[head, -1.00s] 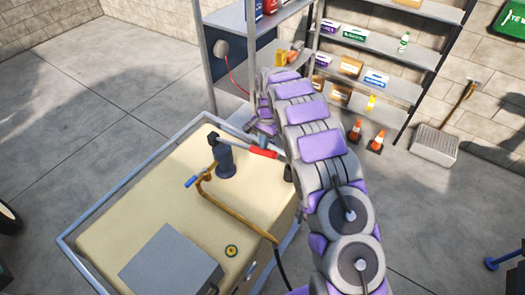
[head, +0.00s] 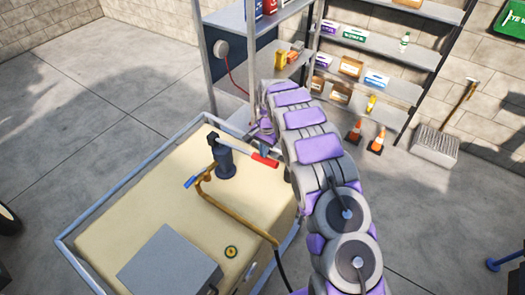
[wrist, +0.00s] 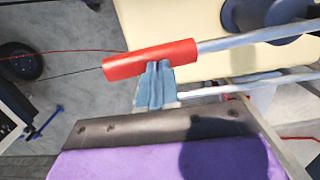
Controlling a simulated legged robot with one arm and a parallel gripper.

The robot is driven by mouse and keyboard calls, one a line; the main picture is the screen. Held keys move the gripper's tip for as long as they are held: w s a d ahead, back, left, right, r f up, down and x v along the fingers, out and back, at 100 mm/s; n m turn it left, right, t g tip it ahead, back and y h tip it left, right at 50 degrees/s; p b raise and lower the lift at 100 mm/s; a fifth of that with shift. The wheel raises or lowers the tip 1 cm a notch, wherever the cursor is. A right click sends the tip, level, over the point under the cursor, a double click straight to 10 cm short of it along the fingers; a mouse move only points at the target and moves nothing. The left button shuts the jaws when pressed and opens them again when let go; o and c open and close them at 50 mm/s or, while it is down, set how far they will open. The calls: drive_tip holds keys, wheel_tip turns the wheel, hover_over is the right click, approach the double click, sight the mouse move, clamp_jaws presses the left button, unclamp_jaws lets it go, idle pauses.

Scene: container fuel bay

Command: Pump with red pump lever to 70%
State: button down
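The pump (head: 225,165) is a dark blue upright cylinder on the beige tank top. Its lever runs right from the pump head as a grey rod and ends in a red grip (head: 265,160), tilted slightly down to the right. In the wrist view the red grip (wrist: 150,58) lies across the upper middle. My gripper (wrist: 155,80) shows there as blue-grey fingers close together, their tips overlapping the grip's lower edge; they look shut, not wrapped around it. Whether they touch it is unclear. In the head view my arm mostly hides the gripper.
A yellow hose with a blue nozzle (head: 195,180) curves over the tank top. A grey box (head: 168,262) and a small round yellow-and-black fitting (head: 231,251) sit nearer. A blue-grey frame (head: 88,212) edges the tank.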

idle(0.4)
drive_tip(key=shift+w+d+r, duration=0.25)
drive_tip(key=shift+w+d, duration=0.2)
drive_tip(key=shift+w, duration=0.2)
drive_tip(key=shift+w+d+r, duration=0.25)
drive_tip(key=shift+w+d, duration=0.15)
drive_tip(key=shift+w, duration=0.2)
drive_tip(key=shift+r, duration=0.1)
wheel_tip(320, 180, up, 17)
drive_tip(key=w, duration=0.1)
drive_tip(key=shift+w+d, duration=0.3)
drive_tip(key=shift+d, duration=0.15)
drive_tip(key=shift+a, duration=0.1)
